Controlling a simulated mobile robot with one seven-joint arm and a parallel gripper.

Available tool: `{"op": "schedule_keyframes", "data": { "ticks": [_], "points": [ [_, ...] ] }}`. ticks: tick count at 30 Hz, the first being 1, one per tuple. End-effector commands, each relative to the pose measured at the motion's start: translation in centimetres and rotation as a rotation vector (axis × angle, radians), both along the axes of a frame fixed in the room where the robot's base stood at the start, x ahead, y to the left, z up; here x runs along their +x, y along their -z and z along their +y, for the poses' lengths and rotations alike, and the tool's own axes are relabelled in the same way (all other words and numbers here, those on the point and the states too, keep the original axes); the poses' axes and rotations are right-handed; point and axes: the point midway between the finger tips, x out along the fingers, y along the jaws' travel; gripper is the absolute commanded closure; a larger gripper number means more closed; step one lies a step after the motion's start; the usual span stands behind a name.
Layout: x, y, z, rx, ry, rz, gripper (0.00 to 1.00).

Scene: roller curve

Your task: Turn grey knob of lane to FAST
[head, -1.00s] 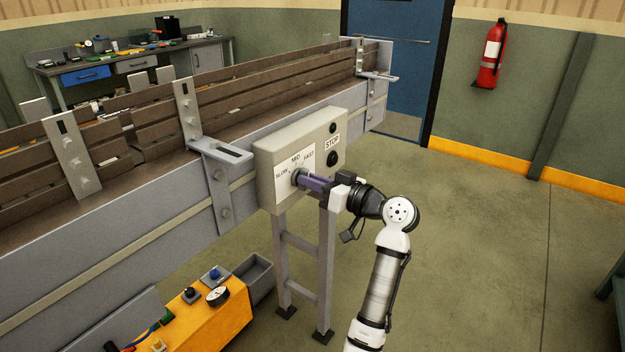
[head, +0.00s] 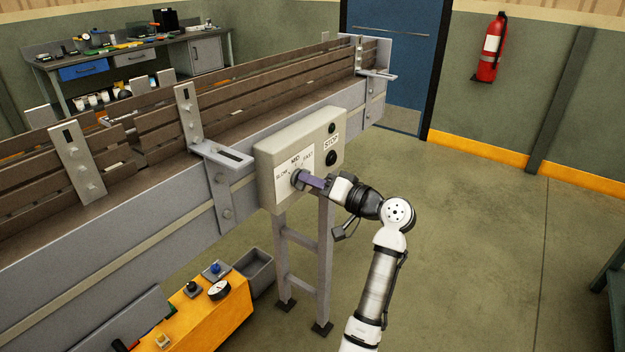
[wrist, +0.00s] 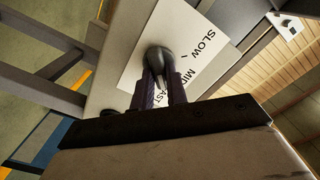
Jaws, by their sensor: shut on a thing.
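The grey knob (head: 297,177) sits on the white dial plate marked SLOW, MID and FAST, on the front of the beige control box (head: 268,193). In the wrist view the knob (wrist: 158,58) is a rounded grey grip between my two dark purple fingers. My gripper (head: 304,180) reaches it from the right and is shut on it. In the wrist view my gripper (wrist: 161,82) covers part of the plate; SLOW is clear, MID and FAST are partly hidden. I cannot tell which mark the knob points to.
A STOP label (head: 331,142) with dark round buttons is on the box's right part. The conveyor (head: 130,205) runs behind the box, with a bracket (head: 222,155) jutting out at left. A grey leg frame (head: 300,240) stands below.

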Motion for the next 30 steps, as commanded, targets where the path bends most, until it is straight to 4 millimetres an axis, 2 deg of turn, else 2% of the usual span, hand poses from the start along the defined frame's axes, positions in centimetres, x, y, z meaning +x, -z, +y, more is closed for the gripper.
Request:
{"op": "schedule_keyframes", "data": {
  "ticks": [11,12,16,26,30],
  "points": [
    [0.0,-0.1,-0.1,0.007,0.004,0.004,1.0],
    [0.0,-0.1,-0.1,0.007,0.004,0.004,0.81],
    [0.0,-0.1,-0.1,0.006,0.003,0.003,0.64],
    [-0.1,0.0,-0.2,0.004,0.001,0.003,0.64],
    [-0.9,0.2,-1.5,0.005,0.004,0.002,0.64]
  ]
}}
